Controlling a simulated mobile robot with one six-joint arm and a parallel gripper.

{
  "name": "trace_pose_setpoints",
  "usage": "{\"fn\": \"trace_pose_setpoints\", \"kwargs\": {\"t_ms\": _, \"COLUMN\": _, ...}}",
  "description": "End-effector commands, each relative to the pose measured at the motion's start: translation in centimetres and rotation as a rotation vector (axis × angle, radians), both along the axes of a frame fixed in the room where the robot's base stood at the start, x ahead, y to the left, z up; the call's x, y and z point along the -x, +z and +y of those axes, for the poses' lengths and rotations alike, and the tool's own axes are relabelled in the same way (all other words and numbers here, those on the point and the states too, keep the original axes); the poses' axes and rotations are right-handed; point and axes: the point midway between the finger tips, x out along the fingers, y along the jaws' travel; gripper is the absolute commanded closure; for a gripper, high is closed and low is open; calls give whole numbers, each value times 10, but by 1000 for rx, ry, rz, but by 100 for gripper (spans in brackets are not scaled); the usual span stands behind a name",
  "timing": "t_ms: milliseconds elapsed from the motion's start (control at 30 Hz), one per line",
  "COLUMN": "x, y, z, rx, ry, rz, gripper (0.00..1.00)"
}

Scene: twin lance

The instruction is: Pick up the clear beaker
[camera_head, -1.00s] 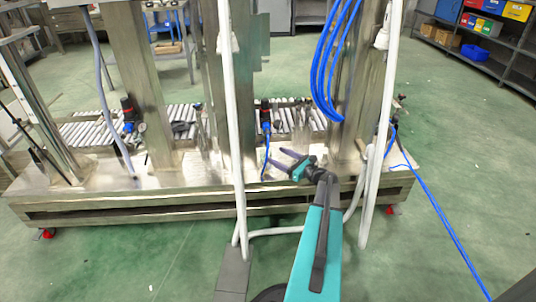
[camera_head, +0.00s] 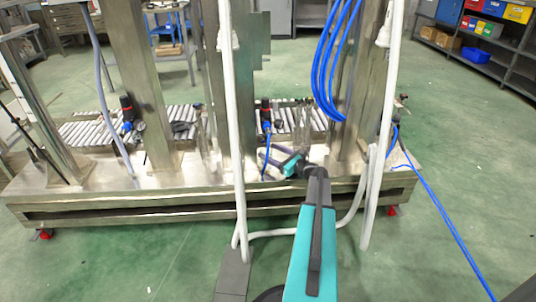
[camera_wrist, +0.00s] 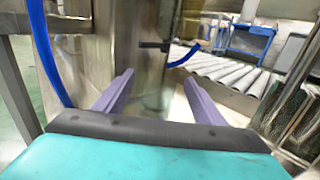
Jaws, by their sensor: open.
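My gripper (camera_head: 268,155) is open, low over the metal bench deck, close to the central steel column. In the wrist view its two purple fingers (camera_wrist: 158,80) are spread and point forward. A faint, see-through shape that may be the clear beaker (camera_wrist: 152,100) shows between the fingers; its outline blends with the shiny metal behind. I cannot tell whether the fingers touch it. In the head view I cannot make out the beaker clearly.
Steel columns (camera_head: 235,90) and a white pipe (camera_head: 230,140) stand close to my arm. Blue hoses (camera_head: 330,70) hang at the right. The green floor is open at the right.

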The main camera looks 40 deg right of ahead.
Motion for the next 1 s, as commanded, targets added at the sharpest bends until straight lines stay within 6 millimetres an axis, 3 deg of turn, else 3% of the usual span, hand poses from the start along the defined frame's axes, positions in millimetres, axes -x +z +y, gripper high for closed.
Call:
{"fn": "trace_pose_setpoints", "kwargs": {"t_ms": 100, "x": 0, "y": 0, "z": 0, "rx": 0, "ry": 0, "rz": 0, "gripper": 38}}
{"fn": "trace_pose_setpoints", "kwargs": {"t_ms": 300, "x": 1, "y": 0, "z": 0, "rx": 0, "ry": -1, "rz": 0, "gripper": 72}}
{"fn": "trace_pose_setpoints", "kwargs": {"t_ms": 400, "x": 1, "y": 0, "z": -1, "rx": 0, "ry": -1, "rz": 0, "gripper": 84}}
{"fn": "trace_pose_setpoints", "kwargs": {"t_ms": 767, "x": 1, "y": 5, "z": -1, "rx": 0, "ry": -2, "rz": 0, "gripper": 84}}
{"fn": "trace_pose_setpoints", "kwargs": {"t_ms": 1000, "x": 2, "y": 25, "z": -1, "rx": 0, "ry": -2, "rz": -1, "gripper": 84}}
